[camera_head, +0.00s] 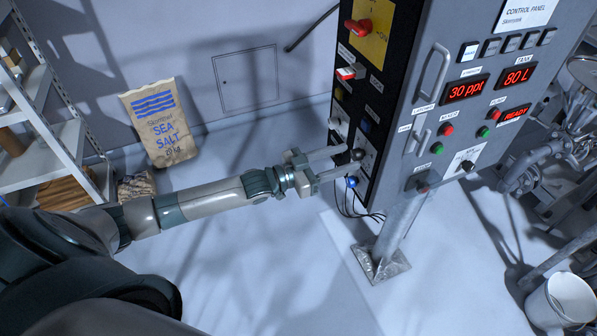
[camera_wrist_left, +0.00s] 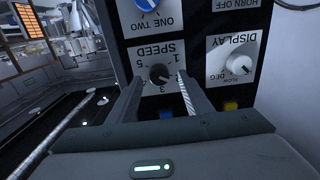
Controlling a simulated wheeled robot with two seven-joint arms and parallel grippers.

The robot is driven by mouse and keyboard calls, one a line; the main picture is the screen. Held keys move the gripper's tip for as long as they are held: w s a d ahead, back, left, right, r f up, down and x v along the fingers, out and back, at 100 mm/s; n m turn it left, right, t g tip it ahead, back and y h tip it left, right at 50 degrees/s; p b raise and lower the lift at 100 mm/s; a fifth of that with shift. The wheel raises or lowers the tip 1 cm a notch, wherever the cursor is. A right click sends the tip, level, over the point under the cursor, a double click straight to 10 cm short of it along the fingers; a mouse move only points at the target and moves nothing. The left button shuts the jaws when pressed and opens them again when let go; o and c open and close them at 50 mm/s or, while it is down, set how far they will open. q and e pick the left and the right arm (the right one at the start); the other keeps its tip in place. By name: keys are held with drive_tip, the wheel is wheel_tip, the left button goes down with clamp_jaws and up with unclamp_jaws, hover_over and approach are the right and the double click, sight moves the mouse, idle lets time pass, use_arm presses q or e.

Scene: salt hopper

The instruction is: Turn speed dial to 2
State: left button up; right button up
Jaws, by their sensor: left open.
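The plate appears upside down in the left wrist view. Where the dial points is too small to read surely. In the head view a dark knob (camera_head: 357,155) shows at the fingertips on the black side of the control cabinet (camera_head: 385,100). My left gripper (camera_head: 340,161) is open, and its fingertips (camera_wrist_left: 160,80) stand on either side of the dial; I cannot tell whether they touch it. My right gripper is out of view.
A blue knob (camera_wrist_left: 147,4) and a white DISPLAY dial (camera_wrist_left: 238,63) sit close by the speed dial. Cables hang below the cabinet near its metal post (camera_head: 402,225). A sea salt bag (camera_head: 158,122) leans on the wall by a shelf (camera_head: 40,130). The floor beneath my arm is clear.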

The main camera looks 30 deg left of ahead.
use_arm(q)
drive_tip(key=b+v, duration=0.5)
drive_tip(key=v, duration=1.1)
drive_tip(key=shift+f, duration=0.1)
